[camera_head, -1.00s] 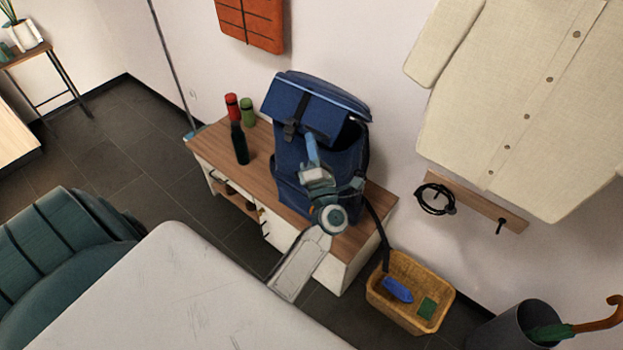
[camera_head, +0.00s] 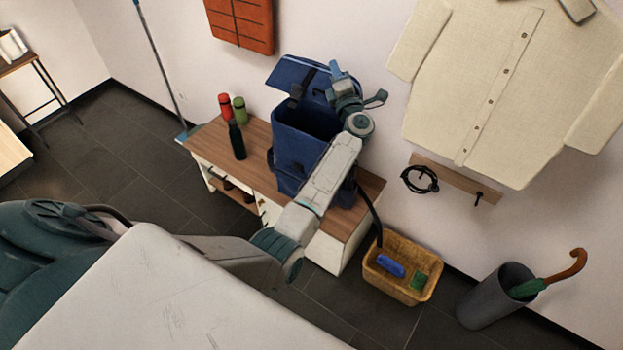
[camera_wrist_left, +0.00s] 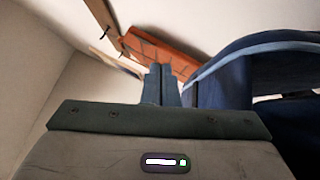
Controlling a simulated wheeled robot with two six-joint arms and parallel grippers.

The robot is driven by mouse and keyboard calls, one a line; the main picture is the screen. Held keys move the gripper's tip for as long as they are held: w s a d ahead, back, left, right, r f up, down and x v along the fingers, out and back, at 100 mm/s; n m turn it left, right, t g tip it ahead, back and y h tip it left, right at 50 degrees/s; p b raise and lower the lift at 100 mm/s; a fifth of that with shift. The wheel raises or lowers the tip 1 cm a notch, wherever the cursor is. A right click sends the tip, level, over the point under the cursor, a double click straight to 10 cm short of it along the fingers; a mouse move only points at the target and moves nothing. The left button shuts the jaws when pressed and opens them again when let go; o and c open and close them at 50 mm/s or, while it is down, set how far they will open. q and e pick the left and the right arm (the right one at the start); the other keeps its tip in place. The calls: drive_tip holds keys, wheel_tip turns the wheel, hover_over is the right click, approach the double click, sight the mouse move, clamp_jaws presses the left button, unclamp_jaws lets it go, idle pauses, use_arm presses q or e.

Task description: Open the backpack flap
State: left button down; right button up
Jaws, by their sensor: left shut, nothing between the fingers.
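The blue backpack (camera_head: 293,150) stands upright on a wooden-topped bench. Its flap (camera_head: 296,74) is raised, and the dark main opening shows below it. A dark buckle strap hangs from the flap. My left gripper (camera_head: 337,70) is shut and empty at the right end of the flap, above the opening; I cannot tell whether it touches the flap. In the left wrist view the shut fingers (camera_wrist_left: 162,84) point up, with the blue flap with light-blue trim (camera_wrist_left: 255,50) close on their right. My right gripper is not in view.
Red, green and black bottles (camera_head: 237,138) stand on the bench (camera_head: 250,140) left of the backpack. A wicker basket (camera_head: 400,285) is on the floor at the right, near a grey bin (camera_head: 490,300) with an umbrella. An orange wall organizer (camera_head: 240,22) and a shirt hang behind.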

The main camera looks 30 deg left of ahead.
use_arm(q)
drive_tip(key=shift+f, duration=0.1)
drive_tip(key=shift+s+r, duration=0.25)
drive_tip(key=shift+w+f, duration=0.1)
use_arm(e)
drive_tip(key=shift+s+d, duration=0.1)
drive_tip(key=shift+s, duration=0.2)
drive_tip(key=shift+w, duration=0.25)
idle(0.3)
